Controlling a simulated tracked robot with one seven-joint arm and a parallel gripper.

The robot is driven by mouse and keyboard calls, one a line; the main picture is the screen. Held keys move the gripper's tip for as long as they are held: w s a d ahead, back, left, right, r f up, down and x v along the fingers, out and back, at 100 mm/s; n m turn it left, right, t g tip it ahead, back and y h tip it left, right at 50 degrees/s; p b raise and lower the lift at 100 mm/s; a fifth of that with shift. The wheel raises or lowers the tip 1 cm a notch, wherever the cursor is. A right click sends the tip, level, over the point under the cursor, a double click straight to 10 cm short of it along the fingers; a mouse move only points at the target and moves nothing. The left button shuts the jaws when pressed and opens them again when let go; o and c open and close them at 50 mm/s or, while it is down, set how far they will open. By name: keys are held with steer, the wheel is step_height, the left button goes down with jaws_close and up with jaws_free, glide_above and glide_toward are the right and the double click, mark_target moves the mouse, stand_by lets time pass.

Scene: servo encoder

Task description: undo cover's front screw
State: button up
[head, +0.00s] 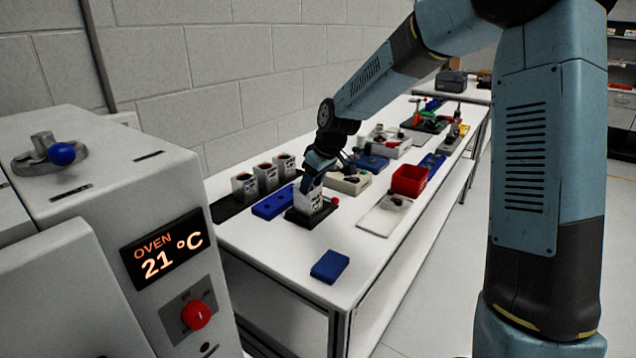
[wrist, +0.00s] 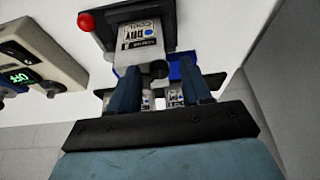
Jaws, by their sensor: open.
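My gripper (head: 314,182) is low over the near part of the bench, at a white labelled canister (head: 306,201) on a black base (head: 310,218) with a red knob. In the wrist view my open gripper (wrist: 162,92) has its two dark blue fingers spread, with the white canister (wrist: 138,54) between and beyond them. The black base (wrist: 120,12) and red knob (wrist: 86,21) show at the top. I cannot tell whether the fingers touch the canister. I cannot make out the cover or its front screw in either view.
Similar canisters (head: 266,177) stand in a row behind left, beside a blue tray (head: 272,204). A blue pad (head: 330,265) lies near the bench's front edge. A red bin (head: 410,180) and a pale board (head: 383,218) are right. The oven (head: 130,230) fills the left. Bare bench surrounds the pad.

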steer(key=shift+r, duration=0.1)
steer(key=v, duration=1.3)
steer(key=shift+r, duration=0.25)
steer(key=shift+d, duration=0.1)
